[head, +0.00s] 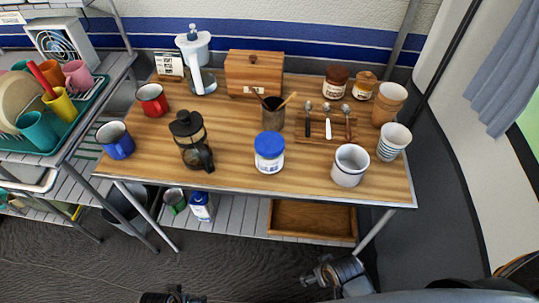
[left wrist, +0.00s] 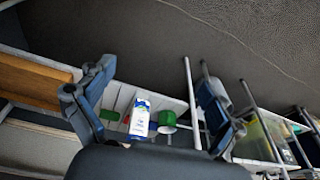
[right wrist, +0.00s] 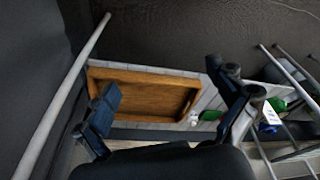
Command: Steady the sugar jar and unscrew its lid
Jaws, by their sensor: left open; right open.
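The jar with a blue lid (head: 270,143) and a white body (head: 269,165) stands upright near the front middle of the wooden table (head: 235,172); I take it for the sugar jar. The lid sits on it. My left gripper (head: 173,294) shows only partly at the bottom edge of the head view, well below and in front of the table. In the left wrist view its fingers (left wrist: 157,85) are apart and empty. My right gripper (head: 318,272) is below the table's front edge, to the right of the jar. In the right wrist view its fingers (right wrist: 165,85) are apart with nothing between them.
A French press (head: 190,142) stands left of the jar, a white enamel mug (head: 350,166) right, and a utensil pot (head: 272,117) close behind. A spoon rack (head: 325,128) is behind right. Below are a lower shelf with a wooden tray (head: 312,220) and a carton (head: 201,207).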

